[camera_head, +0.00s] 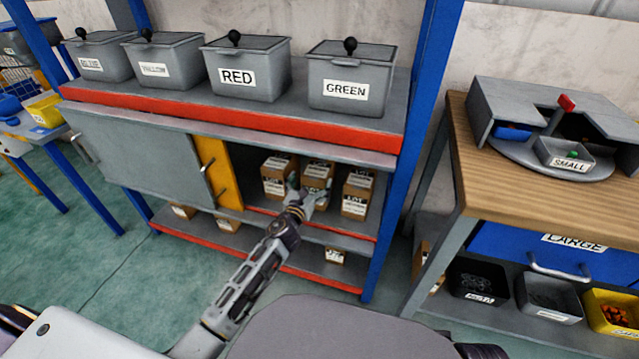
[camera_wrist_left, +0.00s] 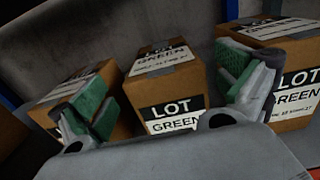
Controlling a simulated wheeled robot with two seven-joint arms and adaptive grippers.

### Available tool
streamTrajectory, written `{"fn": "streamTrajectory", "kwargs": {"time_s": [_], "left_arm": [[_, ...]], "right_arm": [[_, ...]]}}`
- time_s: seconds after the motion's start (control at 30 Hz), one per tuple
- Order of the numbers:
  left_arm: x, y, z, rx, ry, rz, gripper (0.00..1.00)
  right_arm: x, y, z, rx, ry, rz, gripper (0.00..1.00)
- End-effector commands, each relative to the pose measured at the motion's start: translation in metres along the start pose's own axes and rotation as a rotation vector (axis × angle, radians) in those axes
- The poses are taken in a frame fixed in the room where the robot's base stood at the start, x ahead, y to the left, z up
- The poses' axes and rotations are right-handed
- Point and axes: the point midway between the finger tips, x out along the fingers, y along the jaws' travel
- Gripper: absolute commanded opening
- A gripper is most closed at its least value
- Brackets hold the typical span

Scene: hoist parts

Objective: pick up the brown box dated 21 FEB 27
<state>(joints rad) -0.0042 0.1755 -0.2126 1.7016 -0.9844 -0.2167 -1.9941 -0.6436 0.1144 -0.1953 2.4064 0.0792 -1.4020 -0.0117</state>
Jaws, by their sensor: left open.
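Three brown boxes stand side by side on the middle shelf of the rack: a left box (camera_head: 275,187), a middle box (camera_head: 318,170) and a right box (camera_head: 357,195). My left gripper (camera_head: 307,196) reaches in at the front of the middle box. In the left wrist view the gripper (camera_wrist_left: 170,98) is open, its green-padded fingers spread to either side of the middle box (camera_wrist_left: 168,92), labelled LOT GREEN. The left box (camera_wrist_left: 85,88) is partly behind one finger; the right box (camera_wrist_left: 295,85) is partly behind the other. I cannot read their dates. My right gripper is not in view.
A grey sliding door (camera_head: 140,155) and a yellow panel (camera_head: 222,172) border the opening on the left; a blue post (camera_head: 405,165) bounds it on the right. More brown boxes (camera_head: 334,256) sit on the lower shelf. Labelled grey bins (camera_head: 345,90) stand above.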

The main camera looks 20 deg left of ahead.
Motion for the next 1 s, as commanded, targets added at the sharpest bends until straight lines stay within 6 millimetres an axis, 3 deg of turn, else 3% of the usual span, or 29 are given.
{"fn": "streamTrajectory", "kwargs": {"time_s": [0.63,1.0], "left_arm": [[0.008,0.0,0.0,0.001,-0.001,0.0,1.0],[0.034,-0.002,-0.001,0.0,-0.001,0.0,1.0]], "right_arm": [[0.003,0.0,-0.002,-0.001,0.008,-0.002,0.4],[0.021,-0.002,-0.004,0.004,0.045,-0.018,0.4]]}}
